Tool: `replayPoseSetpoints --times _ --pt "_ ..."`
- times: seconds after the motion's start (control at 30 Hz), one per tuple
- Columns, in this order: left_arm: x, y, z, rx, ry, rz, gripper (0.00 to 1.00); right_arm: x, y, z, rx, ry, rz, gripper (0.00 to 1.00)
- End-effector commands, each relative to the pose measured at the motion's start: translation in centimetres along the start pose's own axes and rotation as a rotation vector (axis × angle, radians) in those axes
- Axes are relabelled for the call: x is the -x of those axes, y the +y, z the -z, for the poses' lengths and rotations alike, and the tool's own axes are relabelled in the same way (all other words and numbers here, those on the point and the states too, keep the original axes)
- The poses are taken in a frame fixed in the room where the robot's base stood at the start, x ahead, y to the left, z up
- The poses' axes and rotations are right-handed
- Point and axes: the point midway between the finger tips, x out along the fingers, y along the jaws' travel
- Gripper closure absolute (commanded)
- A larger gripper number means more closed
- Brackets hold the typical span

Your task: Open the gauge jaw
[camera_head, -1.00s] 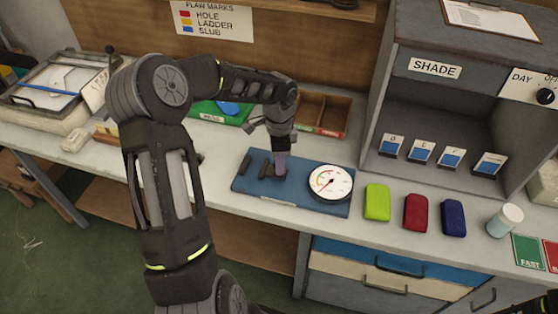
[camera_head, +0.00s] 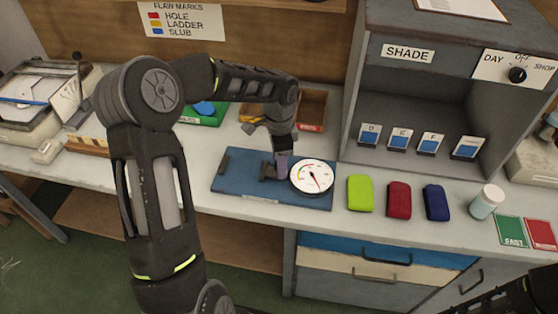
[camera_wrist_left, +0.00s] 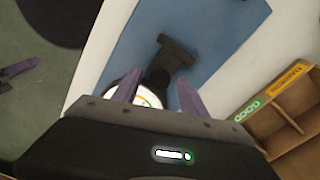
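The gauge has a blue base plate (camera_head: 232,183) on the bench, with a white round dial (camera_head: 313,176) at its right end. A dark fixed bar (camera_head: 226,160) stands near the plate's left end, and the dark sliding jaw (camera_head: 268,171) stands apart from it, close to the dial. My left gripper (camera_head: 282,165) is down at the sliding jaw. In the left wrist view its purple fingers (camera_wrist_left: 160,90) are spread, with the dark jaw piece (camera_wrist_left: 174,55) reaching between them. A purple-tipped part, apparently my right gripper (camera_wrist_left: 20,70), shows at the left edge there.
Lime (camera_head: 360,193), red (camera_head: 399,200) and blue (camera_head: 436,203) blocks lie right of the gauge. The grey shade booth (camera_head: 420,110) rises behind. A wooden tray (camera_head: 312,108) lies behind the gauge.

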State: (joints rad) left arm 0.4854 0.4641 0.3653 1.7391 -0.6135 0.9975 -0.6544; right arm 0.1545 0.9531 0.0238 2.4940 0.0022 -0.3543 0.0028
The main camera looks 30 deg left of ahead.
Motion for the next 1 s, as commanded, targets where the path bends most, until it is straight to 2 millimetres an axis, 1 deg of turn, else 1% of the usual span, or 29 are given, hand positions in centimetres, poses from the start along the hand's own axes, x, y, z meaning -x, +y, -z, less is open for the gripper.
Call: replayPoseSetpoints --times 0.23,0.37,0.47,0.73,0.87,1.0 --pt "0.0 0.0 -0.1 0.0 -0.001 0.0 0.49 0.0 0.0 0.0 0.0 0.0 0.0 0.64" --pt "0.8 -0.1 -0.1 0.0 -0.001 0.002 0.49 -0.1 0.1 0.0 0.0 0.0 0.0 0.64" --pt "2.0 -0.1 0.0 0.0 0.0 0.003 0.49 -0.3 0.1 0.0 0.001 0.001 0.001 0.64" --pt "6.4 -0.1 0.0 0.001 0.0 0.004 0.49 -0.8 0.2 0.1 0.002 0.002 0.002 0.64" --pt "7.5 0.0 0.0 -0.001 0.0 0.0 0.49 -0.8 0.2 0.1 0.002 0.002 0.003 0.64" --pt "7.8 0.0 0.0 -0.001 0.0 0.0 0.49 -0.8 0.2 0.1 0.002 0.003 0.003 0.64"
